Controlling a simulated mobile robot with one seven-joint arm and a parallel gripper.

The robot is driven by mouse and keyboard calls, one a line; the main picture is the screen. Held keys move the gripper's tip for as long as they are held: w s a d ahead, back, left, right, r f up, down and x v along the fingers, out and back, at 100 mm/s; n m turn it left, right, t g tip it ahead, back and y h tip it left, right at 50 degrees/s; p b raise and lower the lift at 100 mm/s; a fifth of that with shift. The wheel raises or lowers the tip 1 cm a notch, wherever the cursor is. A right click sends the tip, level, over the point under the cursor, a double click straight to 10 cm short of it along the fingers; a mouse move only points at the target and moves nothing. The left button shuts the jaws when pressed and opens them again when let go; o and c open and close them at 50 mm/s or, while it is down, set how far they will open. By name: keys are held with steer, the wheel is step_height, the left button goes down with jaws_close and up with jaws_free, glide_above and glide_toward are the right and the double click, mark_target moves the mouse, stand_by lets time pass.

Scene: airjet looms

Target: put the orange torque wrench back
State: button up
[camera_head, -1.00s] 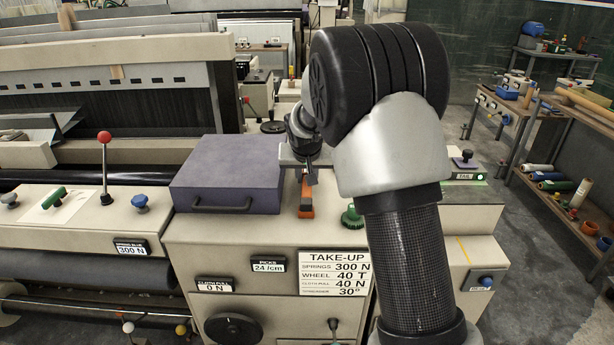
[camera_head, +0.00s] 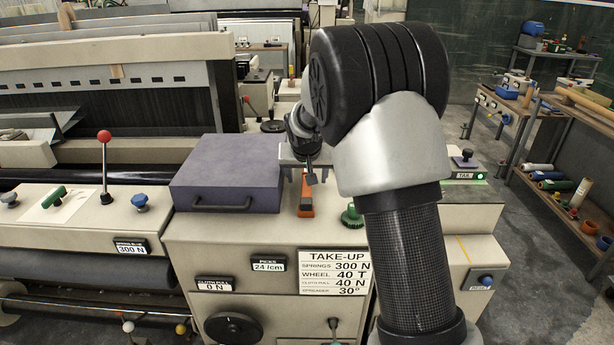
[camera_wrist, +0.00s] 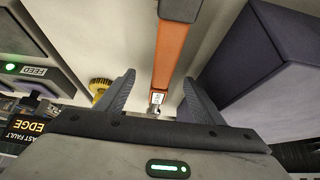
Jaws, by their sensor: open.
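The orange torque wrench (camera_head: 306,198) lies on the cream top of the loom's take-up housing (camera_head: 190,240), just right of the purple box. In the wrist view the wrench (camera_wrist: 170,52) runs lengthwise from the top edge, with a dark band on its orange handle and a small metal end near my gripper's palm. My gripper (camera_head: 306,178) is open above the wrench, pointing down. In the wrist view its two dark fingers (camera_wrist: 159,80) stand apart on either side of the wrench's line. I cannot tell the remaining height. My arm hides part of the housing to the right.
The purple box (camera_head: 225,175) with a handle stands close on the left. A green knob (camera_head: 352,215) sits right of the wrench, and a yellow knob (camera_wrist: 99,88) shows in the wrist view. A red-topped lever (camera_head: 104,165) stands farther left. Shelves (camera_head: 570,190) stand at right.

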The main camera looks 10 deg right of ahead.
steer(key=shift+p+v, duration=0.7)
steer(key=shift+v, duration=2.2)
steer(key=shift+r, duration=0.15)
steer(key=p+v, duration=0.1)
steer(key=v, duration=1.6)
steer(key=s+r+p, duration=0.2)
steer(key=s+p, duration=0.1)
steer(key=s, duration=0.6)
steer(key=s+d+r+n+p, duration=0.1)
steer(key=s+p, duration=0.3)
steer(key=s, duration=0.6)
steer(key=s+d+r+n+g+y+p, duration=0.1)
steer(key=s+r+p, duration=0.2)
steer(key=s, duration=0.6)
steer(key=shift+s+r+p, duration=0.15)
steer(key=shift+r+p, duration=0.25)
steer(key=shift+d, duration=0.15)
